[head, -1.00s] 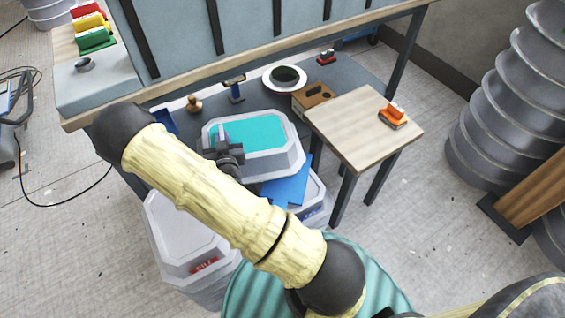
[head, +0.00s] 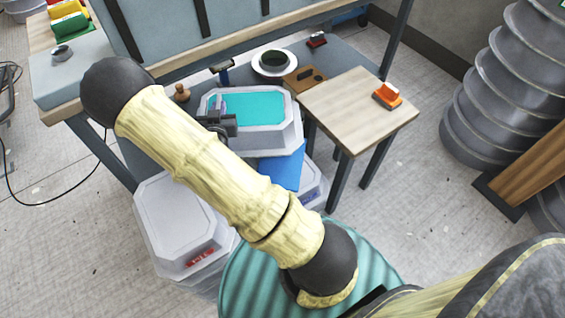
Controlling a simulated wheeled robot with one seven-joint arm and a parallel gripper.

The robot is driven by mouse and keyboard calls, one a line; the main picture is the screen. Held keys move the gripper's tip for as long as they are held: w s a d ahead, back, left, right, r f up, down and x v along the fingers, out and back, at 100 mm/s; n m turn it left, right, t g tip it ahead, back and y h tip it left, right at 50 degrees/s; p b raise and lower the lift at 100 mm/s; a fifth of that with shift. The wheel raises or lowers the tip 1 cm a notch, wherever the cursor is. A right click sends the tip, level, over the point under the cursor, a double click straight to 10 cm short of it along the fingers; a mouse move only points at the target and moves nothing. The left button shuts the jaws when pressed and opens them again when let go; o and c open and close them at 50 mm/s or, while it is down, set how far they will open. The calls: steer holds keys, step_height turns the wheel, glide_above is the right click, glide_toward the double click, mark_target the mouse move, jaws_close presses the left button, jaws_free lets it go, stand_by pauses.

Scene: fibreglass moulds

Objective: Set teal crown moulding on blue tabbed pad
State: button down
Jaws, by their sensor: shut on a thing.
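My gripper (head: 217,113) is at the left edge of a pale grey bin lid, over or on its teal top. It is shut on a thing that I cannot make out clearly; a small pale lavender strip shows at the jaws. I cannot tell the teal crown moulding apart from the flat teal surface (head: 255,109) on the lid. A blue sheet, likely the blue tabbed pad (head: 284,171), lies tilted below the front of that lid, right of my arm. My arm hides part of it, and no tab is clear.
A small wooden table (head: 358,105) with an orange-and-grey block (head: 388,95) stands at the right. Another grey bin (head: 180,225) is at front left.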

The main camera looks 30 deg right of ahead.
mark_target(270, 103)
steer(key=d+m+g+h+b, duration=0.1)
steer(key=d, duration=0.1)
steer(key=d+m+g+h+b, duration=0.2)
steer(key=d+r+m+g+h+b, duration=0.1)
steer(key=d+m+h, duration=0.1)
steer(key=shift+s+d+g+b, duration=0.1)
steer(key=shift+d+g+b, duration=0.15)
steer(key=shift+g+b, duration=0.05)
steer(key=s+d+m+g+h+b, duration=0.1)
steer(key=m+g+b, duration=0.1)
steer(key=s+d+f+m+g+h+b, duration=0.1)
steer(key=d+m+g+b, duration=0.1)
steer(key=g, duration=0.1)
steer(key=s+d+f+m+g+h+b, duration=0.1)
steer(key=s+d+m+g+b, duration=0.1)
steer(key=g, duration=0.1)
steer(key=shift+f, duration=0.1)
steer(key=shift+s+f+g, duration=0.1)
steer(key=shift+s+g, duration=0.15)
steer(key=shift+g, duration=0.15)
steer(key=shift+s+d+m, duration=0.1)
steer(key=shift+s+m, duration=0.1)
steer(key=shift+m, duration=0.2)
steer(key=shift+h, duration=0.3)
steer(key=shift+f+b, duration=1.5)
steer(key=shift+f, duration=1.55)
steer(key=shift+f+b, duration=0.85)
steer(key=shift+f, duration=1.15)
